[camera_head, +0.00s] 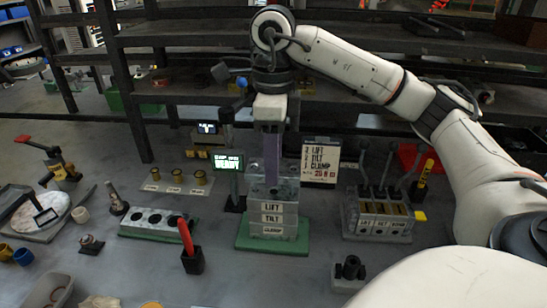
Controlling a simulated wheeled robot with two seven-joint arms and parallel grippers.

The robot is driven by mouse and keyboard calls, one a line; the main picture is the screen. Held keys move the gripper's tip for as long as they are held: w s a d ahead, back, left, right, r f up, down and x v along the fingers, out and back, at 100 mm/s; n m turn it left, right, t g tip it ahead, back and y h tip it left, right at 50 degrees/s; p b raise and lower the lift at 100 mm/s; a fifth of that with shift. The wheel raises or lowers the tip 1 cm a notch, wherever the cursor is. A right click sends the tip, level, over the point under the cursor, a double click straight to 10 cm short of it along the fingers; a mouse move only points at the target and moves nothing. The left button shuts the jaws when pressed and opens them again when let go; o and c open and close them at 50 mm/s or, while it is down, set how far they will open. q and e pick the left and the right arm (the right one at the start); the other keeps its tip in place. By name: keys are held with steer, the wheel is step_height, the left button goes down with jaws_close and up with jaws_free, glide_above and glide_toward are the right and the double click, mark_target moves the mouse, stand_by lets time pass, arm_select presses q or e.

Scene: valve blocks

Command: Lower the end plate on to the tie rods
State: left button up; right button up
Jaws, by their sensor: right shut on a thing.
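My right gripper (271,127) points straight down over the valve stack. It is shut on a narrow purple-grey upright piece, which runs down to the stack's top. The grey metal end plate (272,188) appears at the foot of that piece, above the block marked LIFT (272,208). Whether it rests on that block or hangs just above it, I cannot tell. Blocks marked TILT (272,219) and CLUMP (272,230) lie below, on a green base (245,243). The tie rods cannot be made out clearly. My left gripper is out of view.
A lit screen (228,161) stands close left of the stack, and a sign (320,165) behind right. A lever valve bank (380,215) stands to the right. A red-handled tool in a black holder (192,260) and a green-based block with holes (158,223) are to the left.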

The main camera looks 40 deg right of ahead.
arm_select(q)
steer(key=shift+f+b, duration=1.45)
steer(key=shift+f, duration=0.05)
arm_select(e)
steer(key=shift+f, duration=2.15)
steer(key=o, duration=1.3)
steer(key=shift+o, duration=0.2)
steer(key=shift+r, duration=0.7)
step_height(320, 180, up, 9)
steer(key=p, duration=0.4)
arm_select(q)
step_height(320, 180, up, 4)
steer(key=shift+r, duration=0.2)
arm_select(e)
steer(key=shift+f, duration=0.1)
